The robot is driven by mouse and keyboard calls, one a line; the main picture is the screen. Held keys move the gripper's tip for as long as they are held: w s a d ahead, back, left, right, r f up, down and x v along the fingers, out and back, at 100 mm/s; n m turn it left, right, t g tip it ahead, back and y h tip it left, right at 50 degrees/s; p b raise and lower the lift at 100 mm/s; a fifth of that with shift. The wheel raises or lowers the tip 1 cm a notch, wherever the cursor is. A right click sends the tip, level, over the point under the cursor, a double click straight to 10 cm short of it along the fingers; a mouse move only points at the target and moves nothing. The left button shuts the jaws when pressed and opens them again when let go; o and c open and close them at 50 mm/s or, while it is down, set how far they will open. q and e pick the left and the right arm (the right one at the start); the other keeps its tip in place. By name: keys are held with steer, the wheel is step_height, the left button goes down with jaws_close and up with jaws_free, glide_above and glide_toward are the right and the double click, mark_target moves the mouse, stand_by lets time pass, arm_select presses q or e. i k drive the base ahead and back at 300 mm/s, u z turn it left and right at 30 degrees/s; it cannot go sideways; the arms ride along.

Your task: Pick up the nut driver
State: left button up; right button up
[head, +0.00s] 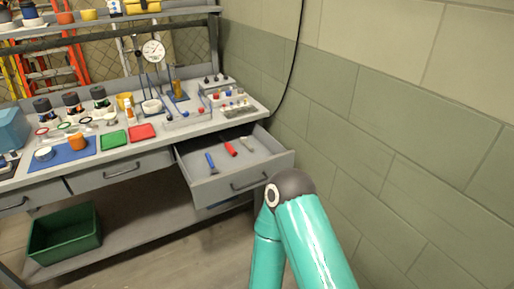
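An open drawer (255,166) of the grey workbench holds three small hand tools. One has a blue handle (210,160), one a red handle (229,147), and one is pale grey (246,144). They lie apart on the drawer floor. They are too small to tell which, if any, is the nut driver. A teal arm of mine with a dark joint comes in from the bottom, right of the drawer. Neither gripper shows in the head view.
The bench top (153,150) is crowded with jars, a green tray (113,139), a red tray (142,132), a dial gauge (153,50) and small parts racks. A green crate (65,231) stands below. A block wall (400,130) closes off the right side.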

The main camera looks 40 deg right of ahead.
mark_target(232, 151)
steer(key=z, duration=0.45)
steer(key=i, duration=1)
